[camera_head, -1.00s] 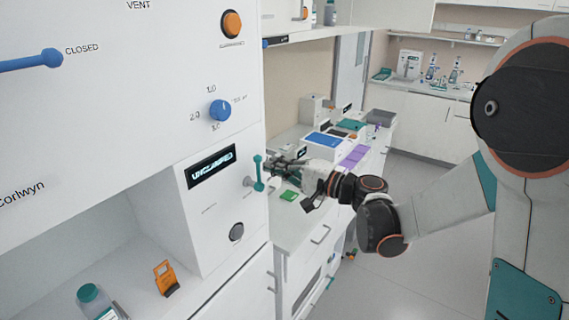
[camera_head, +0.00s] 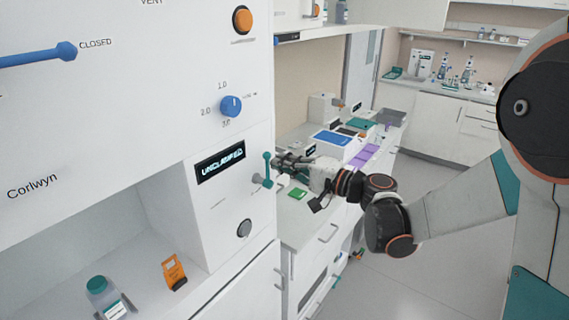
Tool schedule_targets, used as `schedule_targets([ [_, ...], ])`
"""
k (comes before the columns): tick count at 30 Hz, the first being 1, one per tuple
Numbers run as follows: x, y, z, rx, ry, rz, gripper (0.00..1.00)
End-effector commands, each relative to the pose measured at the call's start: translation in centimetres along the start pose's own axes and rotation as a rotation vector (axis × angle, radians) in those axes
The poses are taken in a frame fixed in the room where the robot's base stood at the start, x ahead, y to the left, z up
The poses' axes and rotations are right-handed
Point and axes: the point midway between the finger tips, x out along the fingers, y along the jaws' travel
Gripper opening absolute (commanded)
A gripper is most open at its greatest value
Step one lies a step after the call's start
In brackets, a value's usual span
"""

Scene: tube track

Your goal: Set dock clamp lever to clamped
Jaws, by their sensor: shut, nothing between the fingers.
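The dock clamp lever (camera_head: 267,171) is a teal bar on a grey pivot, standing upright on the white dock unit. The dock's small display (camera_head: 220,162) reads "UNCLAMPED". My gripper (camera_head: 279,162) is shut with nothing in it. It is just right of the lever, pointing left at its upper part. I cannot tell whether the fingertips touch the lever.
A grey round knob (camera_head: 244,228) is below the lever. A blue dial (camera_head: 231,106) and an orange button (camera_head: 243,19) are above. A counter (camera_head: 310,222) with boxes lies behind my arm.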

Motion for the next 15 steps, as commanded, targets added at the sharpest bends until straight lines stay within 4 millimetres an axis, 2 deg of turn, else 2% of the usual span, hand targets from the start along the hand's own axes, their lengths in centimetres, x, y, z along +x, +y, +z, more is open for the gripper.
schedule_targets([
  [8, 0.0, -0.2, 0.5, -0.063, -0.001, 0.003, 0.0],
  [15, 0.1, -0.6, 1.4, -0.2, -0.001, 0.009, 0.0],
])
